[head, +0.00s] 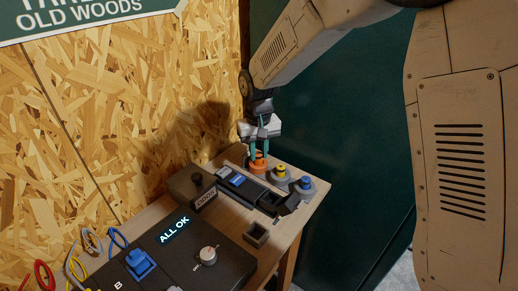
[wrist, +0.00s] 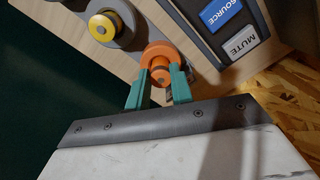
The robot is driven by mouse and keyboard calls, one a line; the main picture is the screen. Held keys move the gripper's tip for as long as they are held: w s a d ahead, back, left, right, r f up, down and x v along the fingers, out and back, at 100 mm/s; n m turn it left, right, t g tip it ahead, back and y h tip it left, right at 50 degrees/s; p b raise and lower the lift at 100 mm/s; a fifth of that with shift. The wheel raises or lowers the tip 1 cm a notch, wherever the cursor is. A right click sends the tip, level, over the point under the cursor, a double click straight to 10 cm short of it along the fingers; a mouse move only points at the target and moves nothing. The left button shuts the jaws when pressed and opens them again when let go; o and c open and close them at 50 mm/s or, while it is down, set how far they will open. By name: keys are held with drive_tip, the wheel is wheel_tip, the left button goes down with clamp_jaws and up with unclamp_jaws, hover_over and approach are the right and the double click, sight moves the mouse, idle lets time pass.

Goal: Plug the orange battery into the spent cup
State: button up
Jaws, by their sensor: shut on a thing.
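The orange battery (head: 258,163) is at the far end of the row of grey round holders, at the back of the bench. In the wrist view the orange battery (wrist: 157,54) sits at the end of the grey holder strip, between my teal fingertips. My gripper (head: 260,150) reaches down from above and is shut on it; the fingers show in the wrist view (wrist: 158,82). I cannot tell whether the battery's base is still seated in its holder. A small dark square cup (head: 257,234) stands near the bench's right edge; I cannot read any label marking it as the spent cup.
Yellow (head: 281,171) and blue (head: 305,183) batteries stand beside the orange one. A dark panel with SOURCE (wrist: 219,13) and MUTE (wrist: 238,47) buttons lies close by. A dark box (head: 191,185) and a console reading ALL OK (head: 174,230) occupy the bench's left side.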

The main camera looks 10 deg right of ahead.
sight(259, 154)
drive_tip(key=shift+f, duration=0.35)
drive_tip(key=o, duration=1)
drive_tip(key=shift+o, duration=0.2)
drive_tip(key=shift+r, duration=0.15)
wheel_tip(259, 154, up, 8)
drive_tip(key=shift+f, duration=0.2)
